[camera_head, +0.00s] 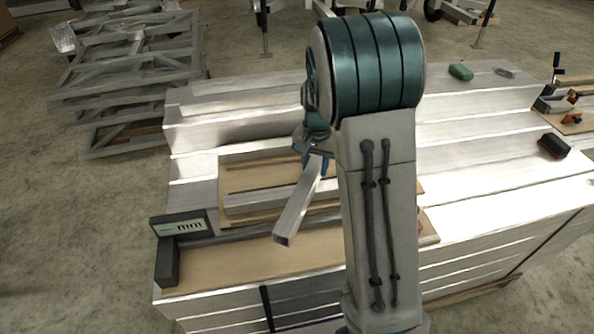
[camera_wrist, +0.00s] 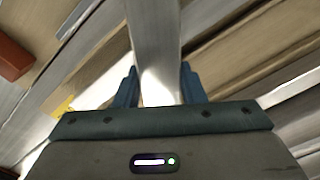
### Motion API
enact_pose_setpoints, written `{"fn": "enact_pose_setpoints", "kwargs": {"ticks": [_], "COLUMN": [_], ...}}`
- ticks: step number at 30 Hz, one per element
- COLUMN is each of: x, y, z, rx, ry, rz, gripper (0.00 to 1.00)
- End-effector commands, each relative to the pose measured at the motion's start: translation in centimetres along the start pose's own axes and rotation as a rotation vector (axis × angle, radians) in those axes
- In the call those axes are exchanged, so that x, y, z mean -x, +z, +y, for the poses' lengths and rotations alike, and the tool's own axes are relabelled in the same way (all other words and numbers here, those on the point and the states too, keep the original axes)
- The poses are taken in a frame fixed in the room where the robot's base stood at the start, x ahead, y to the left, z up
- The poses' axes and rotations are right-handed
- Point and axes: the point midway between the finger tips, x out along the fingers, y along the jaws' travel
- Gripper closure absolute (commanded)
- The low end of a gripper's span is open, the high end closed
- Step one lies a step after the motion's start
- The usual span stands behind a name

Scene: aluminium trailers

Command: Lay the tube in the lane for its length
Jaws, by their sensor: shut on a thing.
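An aluminium square tube (camera_head: 302,210) hangs in my gripper (camera_head: 317,162), its open near end pointing down and toward the camera. In the wrist view, the tube (camera_wrist: 156,45) runs between the two blue fingers of my gripper (camera_wrist: 158,75). The tube is above a wooden board (camera_head: 240,260) with long strips across it, and it lies askew to them. I cannot tell for sure which gap between the strips is the lane. A gauge box (camera_head: 182,224) with a display reading "— mm" stands at the board's left end. My arm hides the board's right part.
The board lies on a stack of aluminium profiles (camera_head: 490,195). A green object (camera_head: 461,72) and a dark block (camera_head: 554,146) lie on the stack at the right. Metal frames (camera_head: 130,75) are piled at the back left. The wrist view shows a reddish-brown block (camera_wrist: 12,60).

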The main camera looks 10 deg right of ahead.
Motion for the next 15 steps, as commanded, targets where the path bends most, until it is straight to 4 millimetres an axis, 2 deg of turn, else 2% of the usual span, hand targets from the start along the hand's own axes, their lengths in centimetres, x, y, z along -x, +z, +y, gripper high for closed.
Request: {"fn": "enact_pose_setpoints", "kwargs": {"ticks": [9,15], "x": [2.0,2.9], "y": [-2.0,-2.8], "z": [2.2,3.2], "rx": [-0.611,-0.880], "ry": [-0.001,-0.001], "rz": [0.002,0.002], "gripper": [1.00,1.00]}}
